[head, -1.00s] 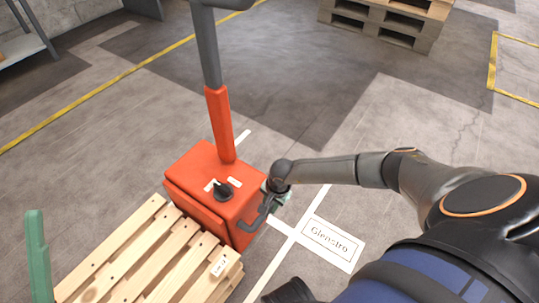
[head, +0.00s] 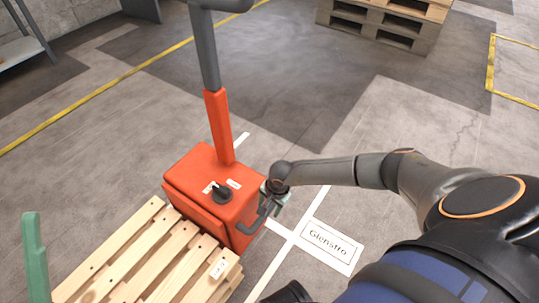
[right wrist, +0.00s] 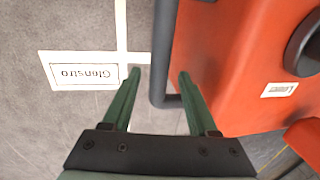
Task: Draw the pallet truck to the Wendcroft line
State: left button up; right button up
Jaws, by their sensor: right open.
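The orange pallet truck (head: 190,182) stands left of centre in the head view. Its orange and grey tiller (head: 219,125) rises upright. A wooden pallet (head: 165,245) sits in front of its body. A dark bar handle (right wrist: 164,55) sticks out from the truck's side. My right gripper (head: 268,206) is at this handle. In the right wrist view, its green fingers (right wrist: 158,78) are open, one on each side of the bar, with a gap beside it. A floor plate (head: 328,243) lettered "Glenstro" lies right of the truck. No Wendcroft marking shows.
White lines (head: 313,212) cross on the floor by the plate. A yellow line (head: 110,90) runs behind the truck. A stacked pallet (head: 385,28) stands at the back. A green upright piece (head: 35,260) is at the lower left. The floor behind the truck is clear.

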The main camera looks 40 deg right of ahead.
pick_arm(q)
notch_tip(320, 180, up, 7)
jog(key=p, duration=0.6)
jog(key=shift+s+a+f, duration=0.15)
jog(key=shift+a, duration=0.25)
pick_arm(e)
notch_tip(320, 180, up, 12)
jog(key=s, duration=0.2)
jog(key=shift+s+d+r, duration=0.15)
jog(key=shift+d, duration=0.25)
pick_arm(q)
jog(key=shift+f, duration=0.1)
